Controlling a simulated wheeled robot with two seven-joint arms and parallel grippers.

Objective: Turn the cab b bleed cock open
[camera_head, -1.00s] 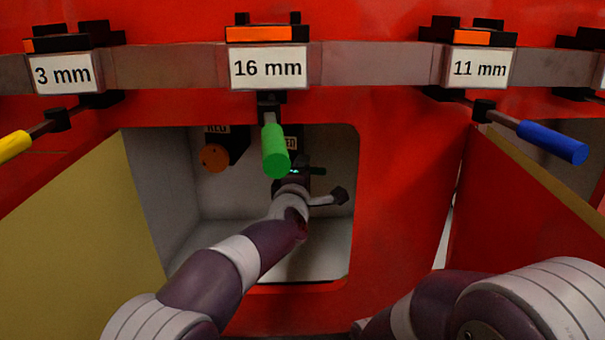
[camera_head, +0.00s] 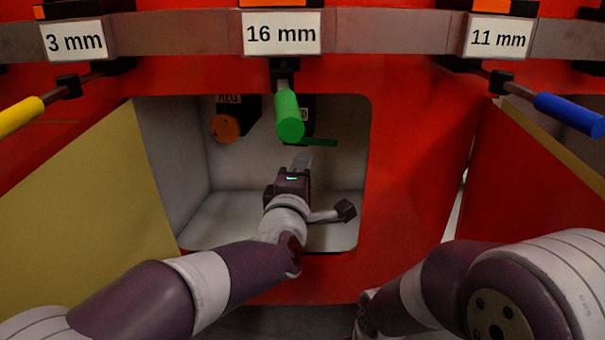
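A dark green lever handle (camera_head: 318,142) lies roughly level on the back wall of the open recess; I take it for the bleed cock. Its left end and most of the label above it are hidden behind a hanging green handle, so I cannot read the cab. My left gripper (camera_head: 302,160) is inside the recess, pointing at the back wall, with its pale fingertips just below the lever's left part. I cannot tell whether they touch it or how far apart they are. My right arm shows at lower right; its gripper is not visible.
An orange knob (camera_head: 225,128) under a REG label sits left of the lever. The green handle (camera_head: 289,117) hangs below the 16 mm label (camera_head: 282,34) in front of the recess top. Yellow (camera_head: 20,117) and blue (camera_head: 568,114) handles jut out at the sides.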

